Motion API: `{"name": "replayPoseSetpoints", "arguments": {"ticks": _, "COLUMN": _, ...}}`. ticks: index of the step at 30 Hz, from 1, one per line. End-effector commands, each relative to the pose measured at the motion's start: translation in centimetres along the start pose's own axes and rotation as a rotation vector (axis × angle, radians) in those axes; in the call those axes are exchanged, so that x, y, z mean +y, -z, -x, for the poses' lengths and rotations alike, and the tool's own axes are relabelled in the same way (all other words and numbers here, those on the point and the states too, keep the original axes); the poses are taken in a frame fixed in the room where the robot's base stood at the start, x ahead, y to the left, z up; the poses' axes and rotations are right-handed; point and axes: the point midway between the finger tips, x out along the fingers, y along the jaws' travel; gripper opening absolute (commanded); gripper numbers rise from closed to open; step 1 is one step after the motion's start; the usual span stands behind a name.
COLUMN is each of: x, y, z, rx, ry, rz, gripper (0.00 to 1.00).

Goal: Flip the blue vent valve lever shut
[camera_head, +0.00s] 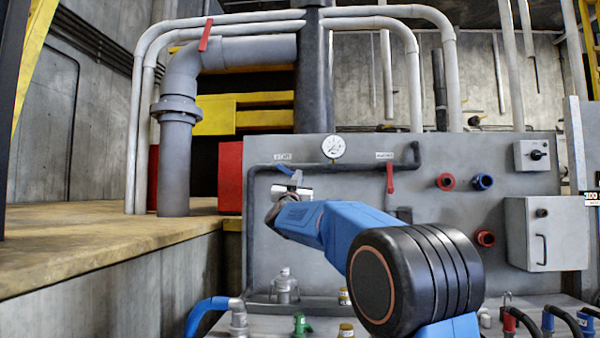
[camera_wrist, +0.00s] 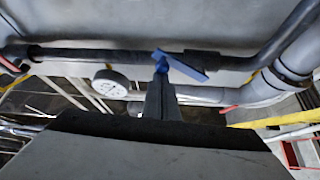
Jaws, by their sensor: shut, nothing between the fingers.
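The blue vent valve lever (camera_head: 284,169) is on the dark pipe of the grey panel, under a small label, partly hidden by my gripper in the head view. In the wrist view the blue lever (camera_wrist: 185,67) lies at a slant across the pipe, its flat handle reaching to the right and slightly down. My gripper (camera_head: 296,186) is shut and empty right at the lever. In the wrist view its closed fingers (camera_wrist: 160,90) point at the lever's hub end, overlapping it; I cannot tell whether they touch.
A round gauge (camera_head: 333,147) and a red lever (camera_head: 390,178) are on the same pipe to the right. Red and blue fittings (camera_head: 482,182) and a grey box (camera_head: 545,233) are further right. A clear bottle-like fitting (camera_head: 285,287) stands below. A concrete ledge (camera_head: 110,245) lies left.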

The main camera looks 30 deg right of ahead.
Motion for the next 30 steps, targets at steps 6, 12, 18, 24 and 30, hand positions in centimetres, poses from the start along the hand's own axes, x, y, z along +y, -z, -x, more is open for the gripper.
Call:
{"name": "replayPoseSetpoints", "arguments": {"ticks": 6, "x": -1.1, "y": -1.6, "z": 0.9, "rx": -0.003, "ry": -0.109, "rz": -0.174, "gripper": 0.0}}
{"name": "replayPoseSetpoints", "arguments": {"ticks": 12, "x": -2.0, "y": -2.6, "z": 1.6, "rx": -0.002, "ry": -0.212, "rz": -0.335, "gripper": 0.0}}
{"name": "replayPoseSetpoints", "arguments": {"ticks": 18, "x": -3.3, "y": -3.4, "z": 2.1, "rx": -0.003, "ry": -0.312, "rz": -0.495, "gripper": 0.0}}
{"name": "replayPoseSetpoints", "arguments": {"ticks": 24, "x": -4.5, "y": -4.0, "z": 2.5, "rx": -0.002, "ry": -0.404, "rz": -0.64, "gripper": 0.0}}
{"name": "replayPoseSetpoints", "arguments": {"ticks": 30, "x": -5.5, "y": -4.3, "z": 2.7, "rx": -0.001, "ry": -0.477, "rz": -0.753, "gripper": 0.0}}
